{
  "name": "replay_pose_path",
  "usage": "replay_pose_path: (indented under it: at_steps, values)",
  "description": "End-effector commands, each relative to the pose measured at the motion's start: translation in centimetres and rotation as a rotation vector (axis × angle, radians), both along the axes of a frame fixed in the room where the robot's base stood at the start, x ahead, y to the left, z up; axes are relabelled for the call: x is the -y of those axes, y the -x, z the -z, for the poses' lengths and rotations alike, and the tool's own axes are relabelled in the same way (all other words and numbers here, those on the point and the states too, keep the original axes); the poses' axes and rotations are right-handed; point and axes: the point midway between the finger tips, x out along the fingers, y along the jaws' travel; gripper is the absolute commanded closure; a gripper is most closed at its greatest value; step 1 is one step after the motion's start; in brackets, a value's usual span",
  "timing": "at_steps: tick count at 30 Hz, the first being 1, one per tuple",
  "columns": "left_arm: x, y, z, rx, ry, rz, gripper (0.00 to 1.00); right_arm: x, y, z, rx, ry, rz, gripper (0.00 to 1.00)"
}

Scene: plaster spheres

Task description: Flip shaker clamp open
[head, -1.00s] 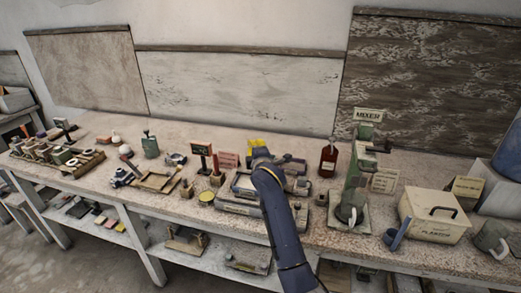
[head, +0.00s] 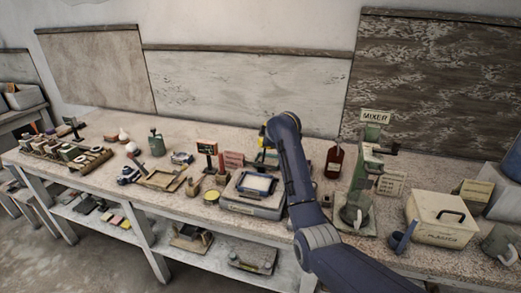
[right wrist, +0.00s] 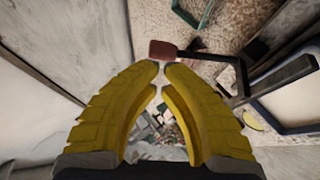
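The shaker appears to be the grey box (head: 250,206) with a pale framed top, on the workbench left of my right arm. In the right wrist view, a dark bracket (right wrist: 243,75) carries a thin bar ending in a reddish-brown paddle (right wrist: 176,50), which looks like the clamp lever. My right gripper's yellow fingers (right wrist: 161,66) are nearly together at the tips, with nothing seen between them. The paddle lies just beyond the tips; contact is unclear. In the head view the right gripper (head: 262,136) is mostly hidden behind my arm. My left gripper is out of view.
A brown bottle (head: 334,161) and the green mixer (head: 360,190) stand right of my arm. A cream plaster box (head: 442,218) is further right. Small signs and tools crowd the bench to the left.

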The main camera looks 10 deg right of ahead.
Motion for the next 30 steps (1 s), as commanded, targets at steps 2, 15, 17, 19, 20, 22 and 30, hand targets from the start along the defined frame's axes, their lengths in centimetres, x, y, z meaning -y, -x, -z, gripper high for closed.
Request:
replay_pose_path:
  at_steps: [2, 15, 17, 19, 20, 22, 30]
  values:
    - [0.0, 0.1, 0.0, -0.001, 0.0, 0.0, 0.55, 0.3, -0.5, 0.1, -0.039, -0.021, 0.001, 1.0]
    - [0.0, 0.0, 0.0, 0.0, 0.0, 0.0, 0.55, 0.9, -1.5, 0.8, -0.038, -0.021, 0.0, 1.0]
    - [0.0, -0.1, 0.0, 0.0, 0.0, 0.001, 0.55, 0.9, -1.5, 0.8, -0.038, -0.021, 0.0, 1.0]
    - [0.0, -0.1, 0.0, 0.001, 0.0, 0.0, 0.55, 0.9, -1.6, 0.8, -0.038, -0.022, 0.001, 1.0]
    - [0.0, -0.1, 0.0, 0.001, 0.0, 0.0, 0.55, 0.9, -1.6, 0.8, -0.038, -0.022, 0.001, 1.0]
    - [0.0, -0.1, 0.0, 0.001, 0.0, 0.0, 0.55, 0.9, -1.6, 0.8, -0.038, -0.022, 0.001, 1.0]
    - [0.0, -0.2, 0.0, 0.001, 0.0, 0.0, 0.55, 0.9, -1.5, 0.8, -0.037, -0.021, 0.0, 1.0]
